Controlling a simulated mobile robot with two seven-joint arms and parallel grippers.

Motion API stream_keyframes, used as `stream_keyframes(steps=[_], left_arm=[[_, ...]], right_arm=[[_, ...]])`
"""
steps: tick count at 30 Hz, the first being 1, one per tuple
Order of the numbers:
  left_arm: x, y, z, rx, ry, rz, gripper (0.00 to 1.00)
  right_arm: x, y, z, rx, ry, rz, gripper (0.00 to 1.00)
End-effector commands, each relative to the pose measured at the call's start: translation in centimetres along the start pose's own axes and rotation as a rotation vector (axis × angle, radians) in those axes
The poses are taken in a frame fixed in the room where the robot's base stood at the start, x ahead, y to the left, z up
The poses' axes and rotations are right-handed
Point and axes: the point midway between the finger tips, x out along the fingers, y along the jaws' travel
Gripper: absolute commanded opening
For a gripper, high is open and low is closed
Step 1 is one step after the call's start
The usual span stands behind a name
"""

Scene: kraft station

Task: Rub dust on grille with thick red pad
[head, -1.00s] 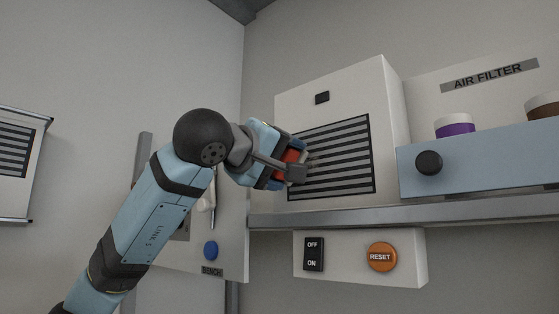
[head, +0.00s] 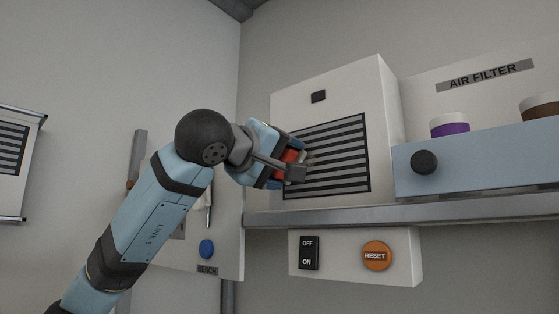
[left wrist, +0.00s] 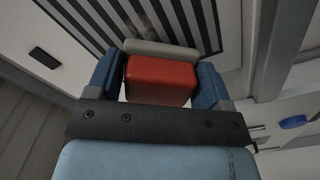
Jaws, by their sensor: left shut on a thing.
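The grille (head: 340,155) is a dark-framed panel of grey and black slats on the front of a white box (head: 332,97). A faint brownish smudge of dust shows on its slats in the left wrist view (left wrist: 146,16). My left gripper (head: 294,164) is shut on the thick red pad (left wrist: 160,80), which has a grey layer on its far side. The pad is held at the left part of the grille, facing the slats; I cannot tell whether it touches them. The gripper hides part of the grille and most of the pad in the head view. My right gripper is not in view.
A shelf edge (head: 400,213) runs below the box. Under it are an off/on switch (head: 309,253) and an orange reset button (head: 376,256). A blue ledge (head: 480,160) with a black knob (head: 424,162) and lidded jars stands right. A bench panel (head: 230,240) hangs behind the arm.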

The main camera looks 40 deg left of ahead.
Motion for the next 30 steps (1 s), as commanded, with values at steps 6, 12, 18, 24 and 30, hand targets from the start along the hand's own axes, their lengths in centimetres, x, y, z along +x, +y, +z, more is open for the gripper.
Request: stream_keyframes(steps=[6, 12, 18, 24, 30], left_arm=[[0.5, 0.0, 0.0, 0.0, 0.0, 0.001, 0.55], [0.9, 0.0, 0.0, 0.001, 0.0, 0.0, 0.55], [1.1, 0.0, 0.1, 0.001, -0.001, 0.0, 0.55], [1.0, 0.6, 0.8, 0.002, -0.002, 0.001, 0.55], [0.9, 1.7, 2.2, 0.002, -0.001, 0.002, 0.55]], right_arm=[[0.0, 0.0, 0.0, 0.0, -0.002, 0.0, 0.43], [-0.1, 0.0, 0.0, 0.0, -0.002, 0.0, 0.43], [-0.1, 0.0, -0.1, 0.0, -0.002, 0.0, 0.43], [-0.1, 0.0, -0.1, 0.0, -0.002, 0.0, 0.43], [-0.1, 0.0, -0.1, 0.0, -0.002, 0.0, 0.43]])
